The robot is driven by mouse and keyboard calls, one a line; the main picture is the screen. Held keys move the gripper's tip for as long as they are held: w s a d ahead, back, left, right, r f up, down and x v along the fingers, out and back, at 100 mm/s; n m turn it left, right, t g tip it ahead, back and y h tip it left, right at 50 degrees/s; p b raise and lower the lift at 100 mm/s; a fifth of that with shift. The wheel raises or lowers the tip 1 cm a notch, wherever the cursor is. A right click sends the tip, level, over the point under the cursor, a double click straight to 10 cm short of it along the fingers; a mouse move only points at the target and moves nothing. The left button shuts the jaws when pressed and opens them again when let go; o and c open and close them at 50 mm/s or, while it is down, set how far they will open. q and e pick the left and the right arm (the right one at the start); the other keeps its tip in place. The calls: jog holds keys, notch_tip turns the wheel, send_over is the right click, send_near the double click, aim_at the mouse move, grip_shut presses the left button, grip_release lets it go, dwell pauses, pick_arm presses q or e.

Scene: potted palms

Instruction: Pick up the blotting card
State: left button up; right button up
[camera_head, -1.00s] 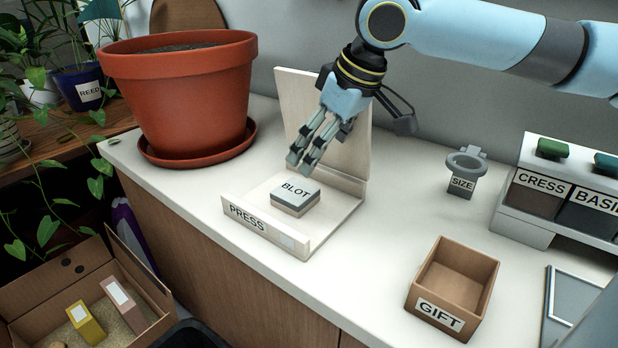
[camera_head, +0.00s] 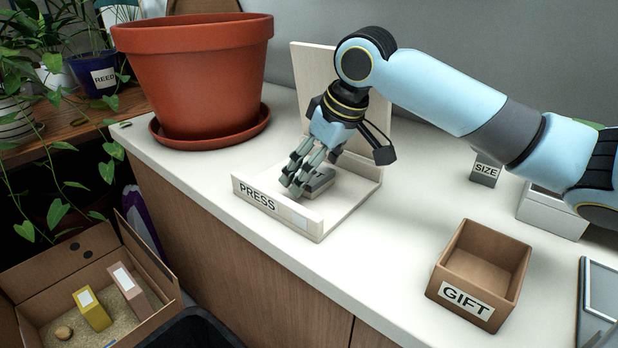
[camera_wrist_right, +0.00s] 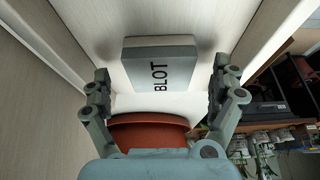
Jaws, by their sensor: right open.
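The blotting card (camera_head: 318,181) is a grey block marked BLOT, lying in the pale wooden stand marked PRESS (camera_head: 258,198). In the head view my right gripper (camera_head: 293,187) is at the card and hides much of it. In the right wrist view the blotting card (camera_wrist_right: 160,64) lies ahead, between and slightly beyond the two fingers of my right gripper (camera_wrist_right: 160,92). The fingers are spread, with a gap on each side of the card. My left gripper is not in view.
A large terracotta pot (camera_head: 195,80) on a saucer stands left of the stand. An open box marked GIFT (camera_head: 480,262) stands to the right, with bare counter between. A holder marked SIZE (camera_head: 485,170) is behind it. A cardboard box (camera_head: 45,270) is below the counter at left.

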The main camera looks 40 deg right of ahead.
jog(key=shift+c, duration=0.6)
jog(key=c, duration=1)
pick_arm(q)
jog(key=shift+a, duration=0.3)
pick_arm(e)
jog(key=shift+o, duration=0.2)
jog(key=shift+r, duration=0.1)
